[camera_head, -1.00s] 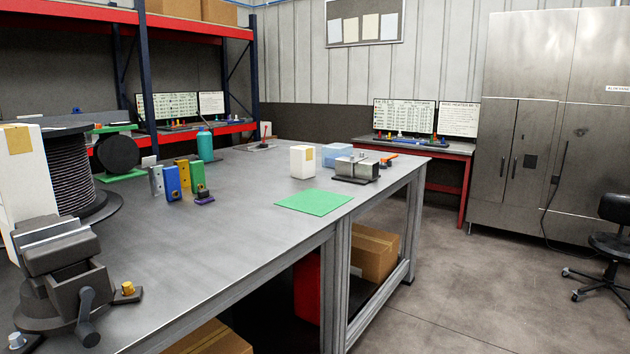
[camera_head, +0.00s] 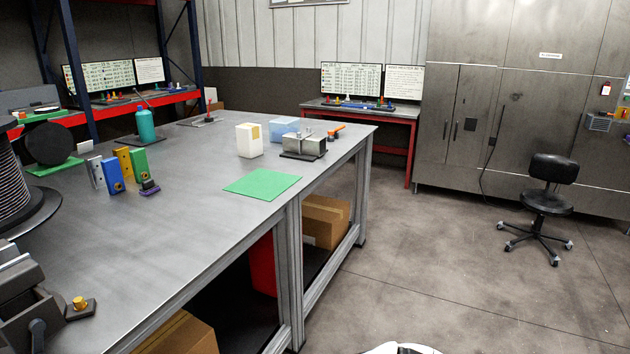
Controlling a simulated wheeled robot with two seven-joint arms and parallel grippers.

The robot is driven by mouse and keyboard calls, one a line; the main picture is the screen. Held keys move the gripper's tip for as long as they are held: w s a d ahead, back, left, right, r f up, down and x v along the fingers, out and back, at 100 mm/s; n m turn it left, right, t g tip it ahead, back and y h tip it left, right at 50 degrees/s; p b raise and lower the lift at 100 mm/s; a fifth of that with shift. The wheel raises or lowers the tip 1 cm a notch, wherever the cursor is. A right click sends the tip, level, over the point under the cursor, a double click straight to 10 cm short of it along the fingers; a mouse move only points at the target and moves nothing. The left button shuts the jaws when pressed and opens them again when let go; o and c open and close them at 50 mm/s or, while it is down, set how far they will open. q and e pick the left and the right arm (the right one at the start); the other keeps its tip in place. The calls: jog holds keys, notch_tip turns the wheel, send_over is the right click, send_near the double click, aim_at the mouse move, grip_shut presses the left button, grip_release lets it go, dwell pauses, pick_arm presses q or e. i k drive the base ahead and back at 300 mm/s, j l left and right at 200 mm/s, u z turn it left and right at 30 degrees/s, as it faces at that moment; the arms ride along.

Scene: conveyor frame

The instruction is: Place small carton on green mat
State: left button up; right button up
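The small carton (camera_head: 243,142) is a white box with a tan label. It stands upright on the grey workbench, behind the green mat and apart from it. The green mat (camera_head: 262,184) lies flat and bare near the bench's right edge. Neither of my grippers shows in the head view.
A metal block device (camera_head: 304,146) and a light-blue bin (camera_head: 284,127) stand right of the carton. Blue, yellow and green brackets (camera_head: 125,168), a teal bottle (camera_head: 146,124) and a vise (camera_head: 28,300) are to the left. An office chair (camera_head: 548,205) stands on open floor at right.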

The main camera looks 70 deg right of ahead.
aim_at(264, 182)
jog(key=i+l+z, duration=0.15)
jog(key=l+z, duration=0.2)
jog(key=i+l+z, duration=0.15)
jog(key=l+z, duration=0.2)
jog(key=i+l+z, duration=0.35)
jog(key=k, duration=0.1)
